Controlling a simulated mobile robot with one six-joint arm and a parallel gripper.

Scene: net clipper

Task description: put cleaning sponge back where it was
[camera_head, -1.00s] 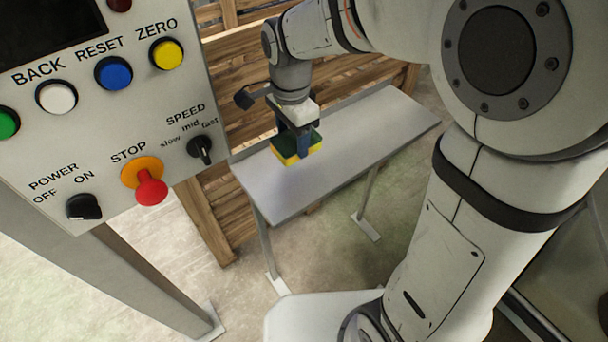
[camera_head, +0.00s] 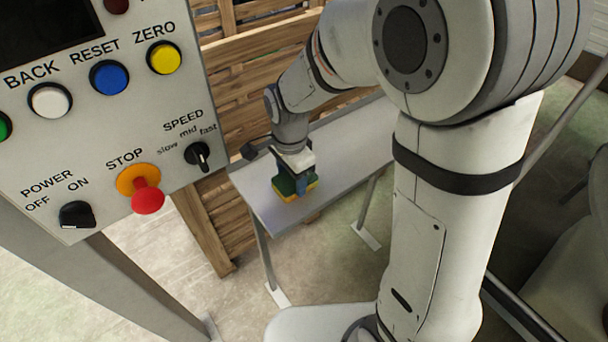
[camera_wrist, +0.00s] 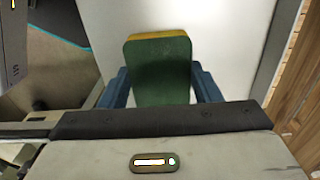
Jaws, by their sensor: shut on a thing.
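The cleaning sponge (camera_head: 285,188), green with a yellow layer, is between the blue fingers of my gripper (camera_head: 297,184). My gripper is shut on it. In the wrist view the sponge (camera_wrist: 160,75) shows its green face and a yellow edge, with a blue finger of my gripper (camera_wrist: 160,88) on each side. The sponge is over the front left part of the grey table (camera_head: 340,150), low and close to its top. I cannot tell whether it touches the table.
A control panel (camera_head: 110,150) with buttons, a red stop knob and switches stands at the left, near the table's left end. Wooden crates (camera_head: 245,85) stand behind the table. The visible tabletop right of the sponge is clear.

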